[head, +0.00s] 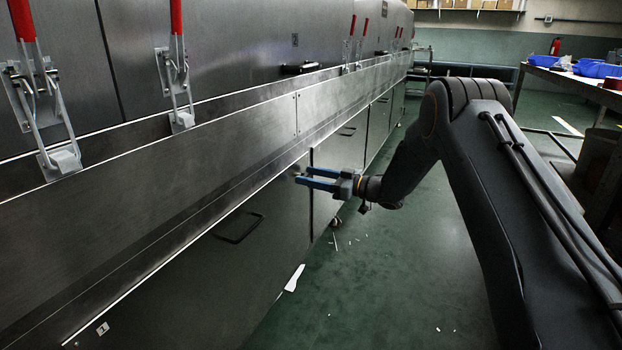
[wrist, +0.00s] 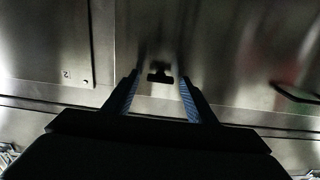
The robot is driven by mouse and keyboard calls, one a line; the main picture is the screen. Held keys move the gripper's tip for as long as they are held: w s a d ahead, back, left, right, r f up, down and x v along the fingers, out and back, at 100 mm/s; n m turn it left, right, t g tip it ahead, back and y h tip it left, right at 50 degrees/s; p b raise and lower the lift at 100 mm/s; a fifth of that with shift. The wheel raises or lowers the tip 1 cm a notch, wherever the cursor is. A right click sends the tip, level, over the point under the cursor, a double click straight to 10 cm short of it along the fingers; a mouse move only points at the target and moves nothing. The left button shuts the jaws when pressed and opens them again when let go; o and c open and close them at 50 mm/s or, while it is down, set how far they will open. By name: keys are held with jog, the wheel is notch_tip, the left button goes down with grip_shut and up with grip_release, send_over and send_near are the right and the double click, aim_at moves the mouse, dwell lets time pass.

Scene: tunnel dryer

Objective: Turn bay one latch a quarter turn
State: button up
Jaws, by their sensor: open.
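The bay one latch is probably the small dark T-shaped piece (wrist: 160,76) on the metal panel in the wrist view. Its bar lies about level in that picture, with a short stem. In the head view I cannot make it out clearly by the fingertips. My gripper (head: 303,176) is open, with two blue fingers pointing at the lower panels of the dryer. In the wrist view the fingers of my gripper (wrist: 159,74) lie on either side of the dark piece. Contact cannot be told.
A label reading 1 (head: 103,328) marks the near lower panel, which has a dark handle (head: 240,228). Red-handled clamps (head: 176,85) line the dryer wall above. White scraps (head: 294,278) lie on the green floor.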

jog(key=c, duration=1.1)
jog(key=n+p, duration=0.2)
jog(key=n, duration=0.2)
jog(key=shift+s, duration=0.1)
jog(key=n+p, duration=0.1)
jog(key=n, duration=0.3)
jog(key=shift+n, duration=0.3)
jog(key=n+p, duration=0.1)
jog(key=n, duration=0.3)
jog(key=shift+s+f, duration=0.1)
jog(key=shift+a+f+n+p, duration=0.15)
jog(key=shift+n+p, duration=0.5)
jog(key=shift+n, duration=2.05)
